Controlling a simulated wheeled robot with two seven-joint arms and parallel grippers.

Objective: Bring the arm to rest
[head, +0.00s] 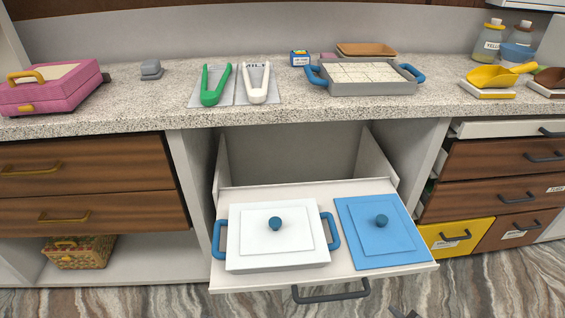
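A small dark grey part at the bottom edge, right of centre, looks like the tip of my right gripper (404,313). Most of it is cut off by the frame, and its fingers cannot be made out. It is below and to the right of the open drawer's dark handle (331,291), apart from it in the picture. My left gripper is not in view. The pulled-out white drawer (222,281) holds a white lidded pan (250,245) with blue handles and a blue lid (372,245) with a dark blue knob.
The speckled counter (145,105) carries a pink box (50,87), green tongs (213,85), white tongs (257,83), a grey tray of pale squares (365,86) and a yellow scoop (492,78). The open drawer juts forward. A basket (78,252) sits on the lower left shelf.

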